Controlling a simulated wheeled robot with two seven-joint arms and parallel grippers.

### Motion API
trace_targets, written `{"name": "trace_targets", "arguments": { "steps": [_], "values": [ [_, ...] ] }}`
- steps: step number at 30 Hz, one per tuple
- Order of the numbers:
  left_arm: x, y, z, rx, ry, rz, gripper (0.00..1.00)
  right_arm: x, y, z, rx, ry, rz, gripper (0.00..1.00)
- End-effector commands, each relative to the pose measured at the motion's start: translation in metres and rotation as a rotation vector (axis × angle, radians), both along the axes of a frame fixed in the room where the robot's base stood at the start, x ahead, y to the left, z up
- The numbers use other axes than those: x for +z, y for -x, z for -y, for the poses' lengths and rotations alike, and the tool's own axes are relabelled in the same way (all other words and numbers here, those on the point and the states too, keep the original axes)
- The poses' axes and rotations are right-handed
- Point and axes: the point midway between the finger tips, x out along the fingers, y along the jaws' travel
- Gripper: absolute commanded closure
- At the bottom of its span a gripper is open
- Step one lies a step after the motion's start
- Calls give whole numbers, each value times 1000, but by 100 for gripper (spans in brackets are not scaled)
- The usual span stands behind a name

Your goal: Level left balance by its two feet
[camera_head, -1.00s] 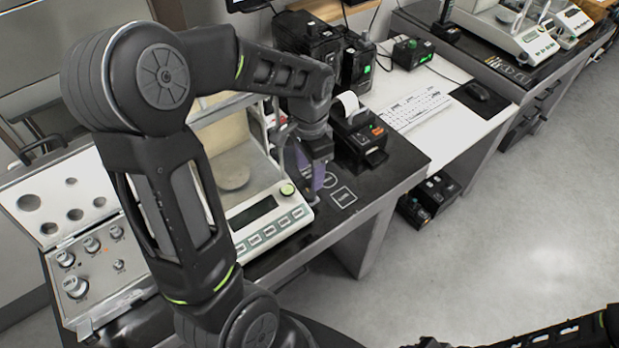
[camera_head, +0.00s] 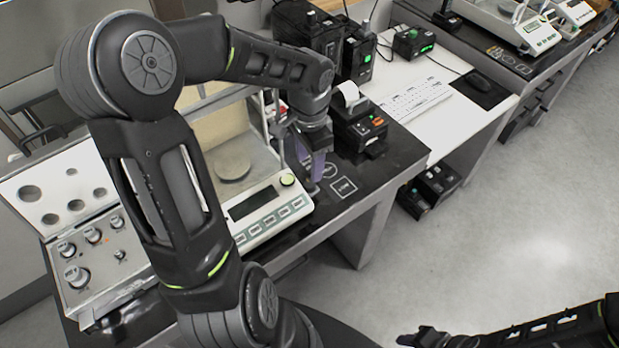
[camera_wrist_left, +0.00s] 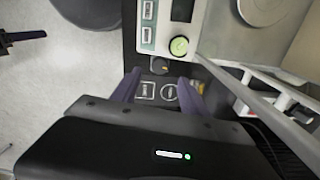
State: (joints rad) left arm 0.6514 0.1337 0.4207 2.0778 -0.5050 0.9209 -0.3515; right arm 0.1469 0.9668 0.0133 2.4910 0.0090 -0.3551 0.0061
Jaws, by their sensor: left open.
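The left balance (camera_head: 262,222) stands on the dark table top, with a round pan (camera_head: 234,165) inside its glass shield and a display and key row in front. My left gripper (camera_head: 308,178) is just right of the balance, pointing down. In the left wrist view my left gripper (camera_wrist_left: 158,86) is open, its two purple fingers apart with no object between them. A small brownish round foot (camera_wrist_left: 159,65) shows by the balance's corner, just beyond the fingertips. I see no other foot. My right gripper (camera_head: 420,338) is at the bottom edge; its jaws are unclear.
An open weight case (camera_head: 95,245) lies left of the balance, partly behind my left arm. A small printer (camera_head: 358,128) stands close to the right of my left gripper. Printed squares mark the table front. A keyboard (camera_head: 414,98) lies on the white table.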

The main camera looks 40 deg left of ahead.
Motion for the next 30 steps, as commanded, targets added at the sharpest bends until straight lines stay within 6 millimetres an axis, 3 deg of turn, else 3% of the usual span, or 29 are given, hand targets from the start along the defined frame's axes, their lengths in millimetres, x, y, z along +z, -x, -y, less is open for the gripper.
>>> {"name": "trace_targets", "arguments": {
  "steps": [15,25,30],
  "values": [
    [-68,1,0,0,2,-2,48,3,0,0,-1,1,-1,64],
    [-72,0,0,1,0,1,48,3,0,0,-1,1,-1,64],
    [-72,0,0,1,0,0,62,3,0,0,-1,1,-1,64]
  ]
}}
